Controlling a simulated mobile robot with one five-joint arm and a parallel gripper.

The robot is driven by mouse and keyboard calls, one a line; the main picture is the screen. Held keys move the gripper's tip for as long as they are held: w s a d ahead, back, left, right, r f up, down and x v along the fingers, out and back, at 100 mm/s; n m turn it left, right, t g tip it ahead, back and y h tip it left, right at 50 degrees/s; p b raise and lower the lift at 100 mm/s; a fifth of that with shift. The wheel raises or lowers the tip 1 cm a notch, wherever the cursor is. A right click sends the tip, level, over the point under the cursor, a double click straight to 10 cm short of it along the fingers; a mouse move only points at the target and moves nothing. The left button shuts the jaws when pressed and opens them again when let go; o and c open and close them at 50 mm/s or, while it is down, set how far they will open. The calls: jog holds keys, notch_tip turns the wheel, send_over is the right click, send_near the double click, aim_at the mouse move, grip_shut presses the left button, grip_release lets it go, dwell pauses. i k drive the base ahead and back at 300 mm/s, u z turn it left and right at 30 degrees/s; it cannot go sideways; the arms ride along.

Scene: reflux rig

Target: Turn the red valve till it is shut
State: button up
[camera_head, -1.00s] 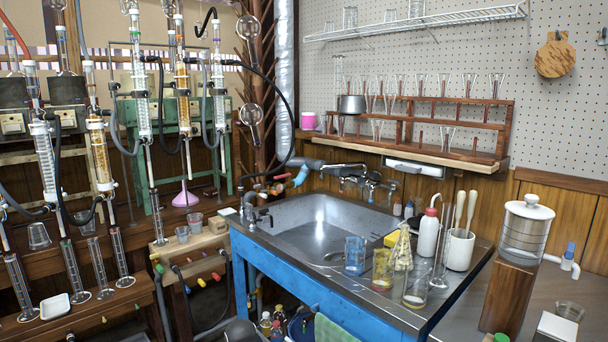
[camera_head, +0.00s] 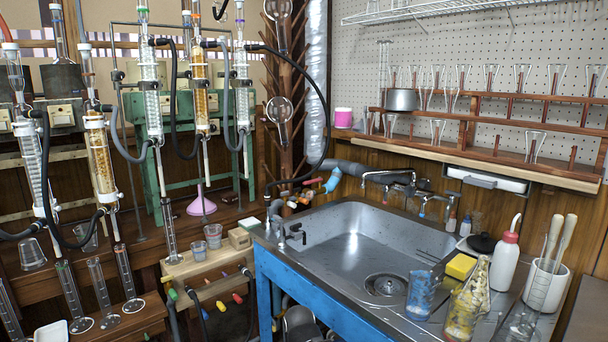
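A small red handle (camera_head: 237,298) sticks out from the front of a low wooden stand left of the sink, in a row with a yellow handle (camera_head: 221,306) and a green handle (camera_head: 171,294). I cannot tell which of the two is the red valve, or whether either is open or shut. My gripper is not in view.
The steel sink (camera_head: 345,235) on a blue frame (camera_head: 330,310) stands right of the wooden stand. A blue-tinted beaker (camera_head: 421,296), a yellow sponge (camera_head: 460,266) and a white bottle (camera_head: 504,261) stand at its right. Glass condensers with black hoses (camera_head: 323,110) hang at the left.

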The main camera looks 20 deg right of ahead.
aim_at(309, 182)
jog(key=u, duration=0.35)
jog(key=i, duration=0.75)
jog(key=u, duration=0.4)
jog(key=k, duration=0.9)
jog(key=u, duration=0.15)
jog(key=i, duration=0.95)
jog(key=z, duration=0.1)
